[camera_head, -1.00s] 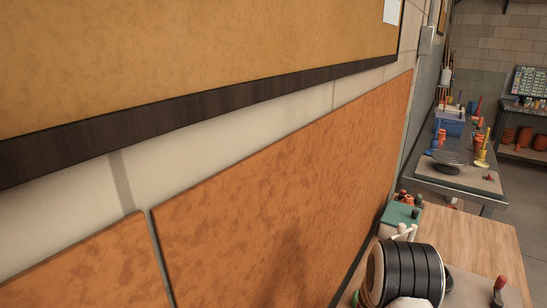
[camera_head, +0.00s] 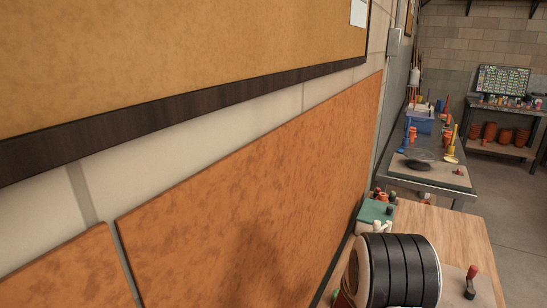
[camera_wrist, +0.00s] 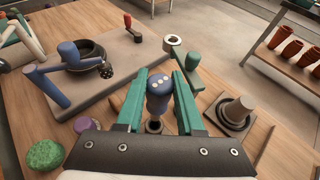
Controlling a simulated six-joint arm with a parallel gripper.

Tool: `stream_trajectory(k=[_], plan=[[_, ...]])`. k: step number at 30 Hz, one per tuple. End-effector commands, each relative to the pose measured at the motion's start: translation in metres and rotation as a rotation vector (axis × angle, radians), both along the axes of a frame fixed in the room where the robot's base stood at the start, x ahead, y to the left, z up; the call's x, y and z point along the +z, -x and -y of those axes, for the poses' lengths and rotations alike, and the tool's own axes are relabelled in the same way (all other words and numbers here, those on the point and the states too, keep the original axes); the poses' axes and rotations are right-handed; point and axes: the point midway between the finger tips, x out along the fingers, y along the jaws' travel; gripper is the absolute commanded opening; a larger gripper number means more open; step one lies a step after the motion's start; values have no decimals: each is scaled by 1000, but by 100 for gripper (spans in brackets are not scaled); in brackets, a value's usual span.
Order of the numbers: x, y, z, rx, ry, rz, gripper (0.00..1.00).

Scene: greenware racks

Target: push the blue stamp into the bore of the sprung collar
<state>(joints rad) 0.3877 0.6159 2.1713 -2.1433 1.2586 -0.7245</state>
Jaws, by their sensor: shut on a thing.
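In the wrist view my gripper (camera_wrist: 160,76), with two green fingers, is shut on the blue stamp (camera_wrist: 158,88). The stamp's rounded blue top with white dots shows between the fingers. A small dark round part (camera_wrist: 153,126) shows just below it; I cannot tell if this belongs to the stamp or to something under it. I cannot surely pick out the sprung collar. The head view does not show my gripper.
In the wrist view a grey board (camera_wrist: 115,68) lies on the wooden table, with a red-knobbed lever (camera_wrist: 129,25). A green lever (camera_wrist: 187,64) stands close beyond the right finger. A green sponge-like lump (camera_wrist: 44,155) lies lower left. A pot rack (camera_wrist: 290,45) stands beyond the table.

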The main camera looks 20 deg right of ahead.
Motion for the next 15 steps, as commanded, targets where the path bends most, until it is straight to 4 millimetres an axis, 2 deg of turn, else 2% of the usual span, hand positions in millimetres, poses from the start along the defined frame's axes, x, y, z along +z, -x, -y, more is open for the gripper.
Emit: stream_trajectory(k=[12,15], plan=[[1,0,0,-1,0,0,0],[5,-1,10,-17,-2,0,0]])
